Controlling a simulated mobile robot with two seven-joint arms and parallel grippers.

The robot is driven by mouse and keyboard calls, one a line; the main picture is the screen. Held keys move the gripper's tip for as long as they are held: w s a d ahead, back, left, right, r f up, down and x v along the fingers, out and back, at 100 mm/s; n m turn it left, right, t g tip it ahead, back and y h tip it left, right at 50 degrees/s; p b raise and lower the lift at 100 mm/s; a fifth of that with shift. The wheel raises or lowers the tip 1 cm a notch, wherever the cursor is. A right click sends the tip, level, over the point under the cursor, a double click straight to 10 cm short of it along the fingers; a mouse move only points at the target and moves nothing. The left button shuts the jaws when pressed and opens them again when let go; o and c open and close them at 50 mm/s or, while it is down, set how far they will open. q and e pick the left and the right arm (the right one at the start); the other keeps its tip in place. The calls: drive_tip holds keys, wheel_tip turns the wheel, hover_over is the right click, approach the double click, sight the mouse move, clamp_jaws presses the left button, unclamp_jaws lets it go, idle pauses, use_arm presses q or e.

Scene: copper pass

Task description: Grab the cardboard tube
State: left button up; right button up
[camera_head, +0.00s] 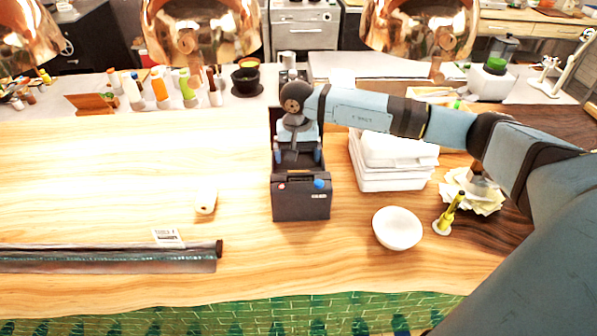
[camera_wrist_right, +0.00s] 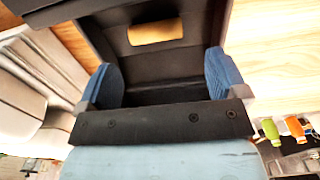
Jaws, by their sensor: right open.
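A tan cylinder, which looks like the cardboard tube (camera_wrist_right: 155,32), lies inside a dark open-topped box (camera_head: 301,208) in the right wrist view. The box's inner wall and floor show around it, and the head view hides it. My right gripper (camera_head: 298,156) is over the box, pointing down. Its blue fingertips (camera_wrist_right: 162,80) are spread wide with nothing between them. The tube lies beyond the fingers, apart from them. My left gripper is not in view.
A small cream cylinder (camera_head: 206,203) and a foil roll (camera_head: 110,260) lie left of the box. White containers (camera_head: 390,175), a white bowl (camera_head: 397,228) and a yellow-handled item (camera_head: 449,214) stand to the right. Copper lamps (camera_head: 200,35) hang above. Table left of the box is mostly clear.

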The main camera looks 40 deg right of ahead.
sight(298, 168)
drive_tip(key=f, duration=0.1)
drive_tip(key=f+p, duration=0.1)
drive_tip(key=f, duration=0.1)
drive_tip(key=shift+s+f+p, duration=0.25)
drive_tip(key=shift+f+p, duration=0.1)
drive_tip(key=shift+p, duration=0.05)
drive_tip(key=shift+f, duration=0.55)
drive_tip(key=c, duration=1)
